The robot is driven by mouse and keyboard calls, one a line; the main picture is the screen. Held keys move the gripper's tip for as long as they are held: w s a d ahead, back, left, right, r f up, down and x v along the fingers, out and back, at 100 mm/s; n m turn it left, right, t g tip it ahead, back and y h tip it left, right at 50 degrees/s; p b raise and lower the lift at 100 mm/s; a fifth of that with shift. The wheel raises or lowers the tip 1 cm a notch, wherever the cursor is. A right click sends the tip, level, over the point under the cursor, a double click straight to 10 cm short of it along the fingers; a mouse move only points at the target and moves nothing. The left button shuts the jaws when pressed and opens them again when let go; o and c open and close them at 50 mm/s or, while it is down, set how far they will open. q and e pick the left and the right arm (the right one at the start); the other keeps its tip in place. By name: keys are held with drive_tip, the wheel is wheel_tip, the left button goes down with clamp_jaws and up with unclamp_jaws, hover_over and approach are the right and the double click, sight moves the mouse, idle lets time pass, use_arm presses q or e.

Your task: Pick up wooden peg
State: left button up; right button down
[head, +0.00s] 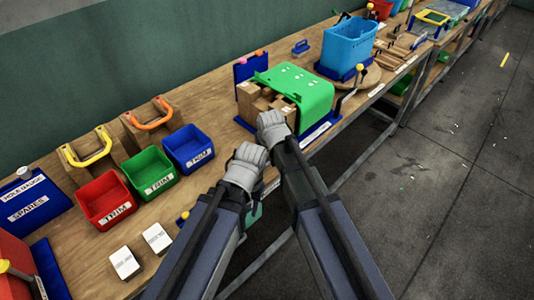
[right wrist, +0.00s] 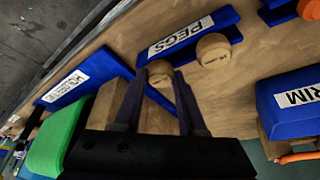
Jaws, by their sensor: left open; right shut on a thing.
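In the right wrist view, a wooden peg (right wrist: 160,70) with a round pale end sits between the fingers of my right gripper (right wrist: 160,80), which is shut on it. A second wooden peg (right wrist: 213,48) stands beside it, by the blue holder labelled PEGS (right wrist: 225,20). In the head view, my right gripper (head: 272,130) is in front of the green press, and the peg is hidden there. My left gripper (head: 245,165) is open, just left of and nearer than the right one. Its fingertips are hard to make out.
The green press (head: 305,90) has brown blocks (head: 257,98) at its open side. Red (head: 105,200), green (head: 148,172) and blue (head: 188,148) TRIM bins stand to the left on the wooden bench. A light-blue crate (head: 349,45) stands farther back. Open floor lies right.

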sight(267, 153)
wheel_tip(267, 153, up, 9)
drive_tip(key=p, duration=0.8)
drive_tip(key=shift+f+p, duration=0.15)
drive_tip(key=shift+p, duration=0.25)
drive_tip(key=shift+a, duration=0.15)
